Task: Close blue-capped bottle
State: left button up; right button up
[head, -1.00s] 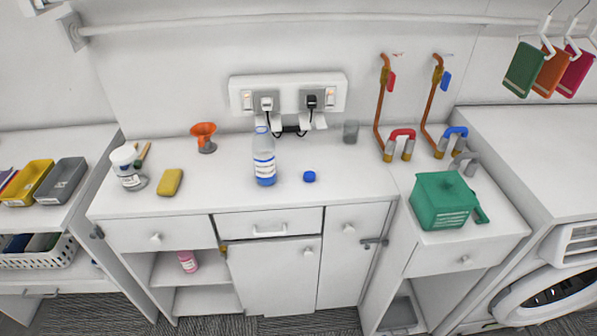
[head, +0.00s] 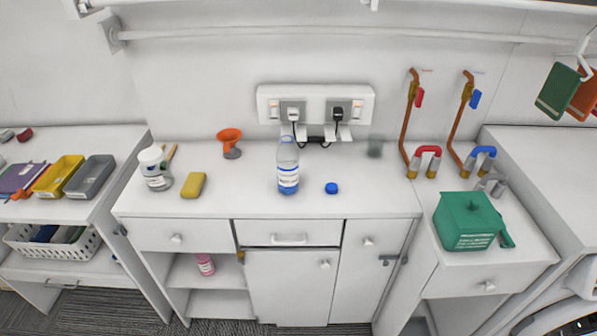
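A clear bottle (head: 288,168) with a blue and white label stands upright and uncapped on the white counter (head: 240,205), in the middle of the head view. A blue cap (head: 331,188) lies on the counter just right of the bottle, apart from it. Neither of my grippers shows in the head view.
A green box (head: 468,222) sits at right. The counter front is clear.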

aim_at(287, 155)
jog(key=i+l, duration=0.1)
jog(key=l, duration=0.65)
jog(key=i+l, duration=0.1)
jog(key=l, duration=1.35)
jog(key=i+u, duration=0.1)
jog(key=u, duration=1.55)
